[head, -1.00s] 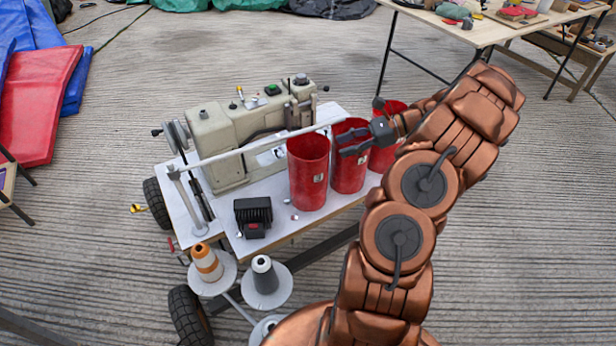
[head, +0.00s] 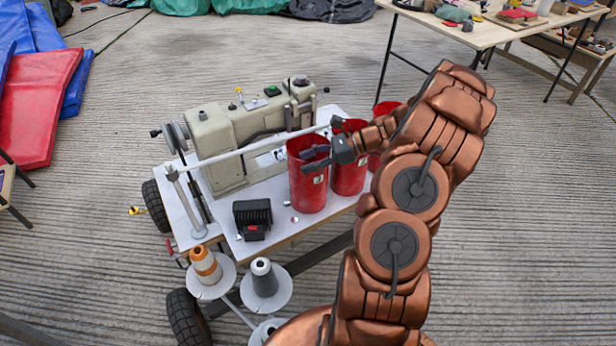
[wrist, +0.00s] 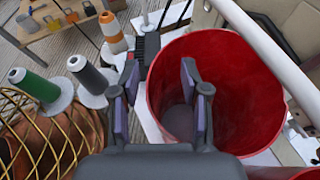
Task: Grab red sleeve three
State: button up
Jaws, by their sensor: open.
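Three red sleeves stand upright in a row on the white cart top: the left one (head: 309,194), the middle one (head: 348,181) and the right one (head: 385,108), mostly hidden behind my arm. Small labels show on the left and middle sleeves, too small to read. My gripper (head: 316,158) is open and empty at the mouth of the left sleeve. In the wrist view, an open red sleeve (wrist: 245,100) fills the right side. My gripper (wrist: 158,90) has its right finger over the opening and its left finger outside the rim; I cannot tell their depth.
A beige sewing machine (head: 230,140) stands behind the sleeves, with a white bar (head: 245,147) running close to their rims. A black box (head: 252,214) sits front left on the cart. Thread cones (head: 264,277) stand at the front. A wooden table (head: 480,32) is at back right.

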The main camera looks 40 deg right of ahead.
jog(key=shift+w+a+f, duration=0.15)
jog(key=shift+a, duration=0.15)
grip_shut()
dwell(0.5)
